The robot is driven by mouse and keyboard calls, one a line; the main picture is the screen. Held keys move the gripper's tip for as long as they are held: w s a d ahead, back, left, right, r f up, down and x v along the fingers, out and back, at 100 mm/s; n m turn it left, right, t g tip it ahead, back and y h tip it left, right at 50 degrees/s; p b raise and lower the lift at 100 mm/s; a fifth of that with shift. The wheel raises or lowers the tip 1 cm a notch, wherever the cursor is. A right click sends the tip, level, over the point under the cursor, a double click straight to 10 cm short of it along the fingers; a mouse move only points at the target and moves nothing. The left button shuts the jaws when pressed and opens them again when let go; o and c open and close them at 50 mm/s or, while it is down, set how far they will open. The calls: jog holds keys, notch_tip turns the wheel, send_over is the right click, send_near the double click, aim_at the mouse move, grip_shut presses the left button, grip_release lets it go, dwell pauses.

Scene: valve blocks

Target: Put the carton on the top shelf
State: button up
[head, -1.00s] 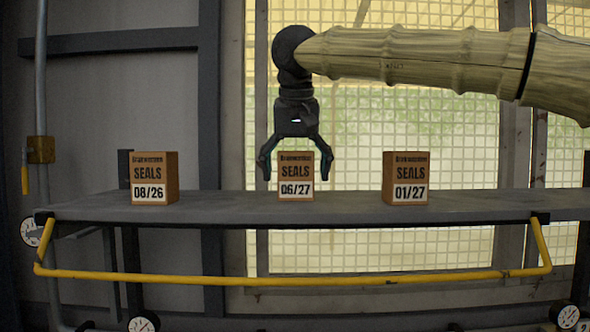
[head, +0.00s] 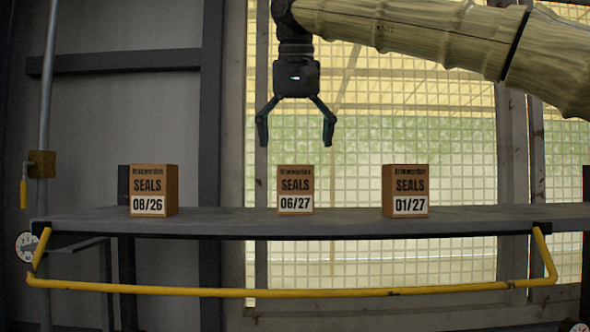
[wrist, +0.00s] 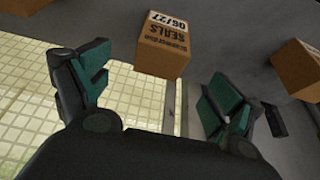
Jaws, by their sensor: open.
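Three brown cartons labelled SEALS stand upright in a row on a grey shelf (head: 340,226). The left carton (head: 154,190) reads 08/26, the middle carton (head: 296,190) reads 06/27 and the right carton (head: 405,190) reads 01/27. My gripper (head: 296,140) is open and empty, pointing down above the middle carton with a clear gap. In the wrist view, the middle carton (wrist: 165,45) shows beyond and between the spread fingers (wrist: 150,85), apart from both. Part of another carton (wrist: 295,68) shows at the right edge of that view.
A yellow rail (head: 290,292) runs along the front below the shelf. A mesh panel (head: 400,140) stands behind it. A gauge (head: 26,245) and a yellow-handled valve (head: 40,165) are at the left. The shelf between the cartons is clear.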

jog(key=shift+v, duration=1.3)
dwell(0.4)
